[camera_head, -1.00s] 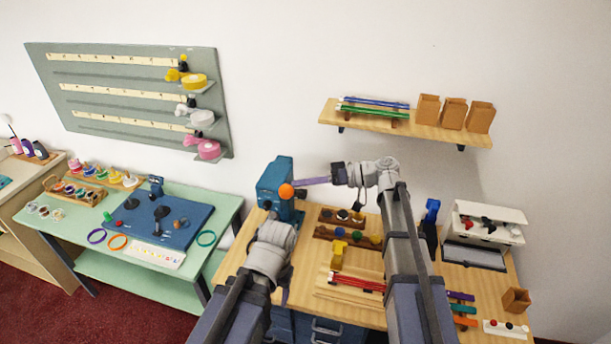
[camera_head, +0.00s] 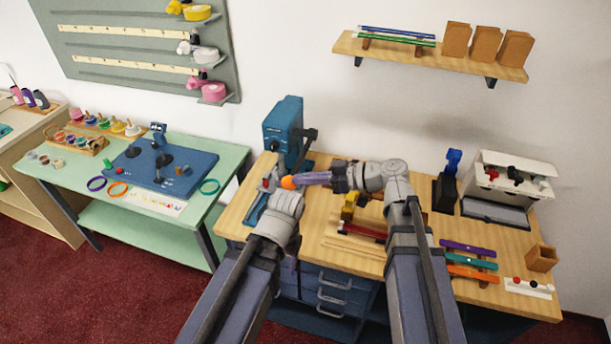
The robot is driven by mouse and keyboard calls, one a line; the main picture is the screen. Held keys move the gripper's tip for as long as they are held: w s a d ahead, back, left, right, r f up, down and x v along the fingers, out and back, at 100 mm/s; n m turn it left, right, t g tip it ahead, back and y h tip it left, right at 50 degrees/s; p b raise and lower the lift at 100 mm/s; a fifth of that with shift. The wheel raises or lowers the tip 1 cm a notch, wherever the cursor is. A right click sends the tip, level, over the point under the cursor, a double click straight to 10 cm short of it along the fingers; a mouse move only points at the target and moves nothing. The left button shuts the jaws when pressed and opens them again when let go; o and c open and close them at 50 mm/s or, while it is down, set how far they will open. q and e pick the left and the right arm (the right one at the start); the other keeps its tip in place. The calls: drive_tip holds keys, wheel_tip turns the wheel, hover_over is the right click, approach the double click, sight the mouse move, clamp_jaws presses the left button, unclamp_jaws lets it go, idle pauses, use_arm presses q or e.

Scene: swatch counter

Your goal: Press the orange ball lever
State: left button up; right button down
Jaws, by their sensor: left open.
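The orange ball (camera_head: 289,182) of the lever is in front of and below the blue machine (camera_head: 283,125) at the back left of the wooden table. A dark pivot piece (camera_head: 306,136) juts from the machine's right side. My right gripper (camera_head: 312,179) reaches in from the right, its purple tip at the ball's right side; whether it touches is unclear. Its finger gap is hidden. My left gripper (camera_head: 268,178) is open, just left of the ball and in front of the machine. The lever's shaft is mostly hidden behind my grippers.
A yellow block (camera_head: 349,206) and red rods (camera_head: 362,231) lie near my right arm. A dark blue stand (camera_head: 447,180) and a white box (camera_head: 505,185) are at the right. Colored strips (camera_head: 470,259) lie at front right. A shelf (camera_head: 430,55) hangs above.

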use_arm(q)
drive_tip(key=shift+f+b, duration=0.5)
drive_tip(key=shift+f, duration=0.3)
use_arm(e)
drive_tip(key=shift+s+f, duration=0.15)
drive_tip(key=shift+f, duration=0.7)
use_arm(q)
drive_tip(key=shift+s, duration=0.1)
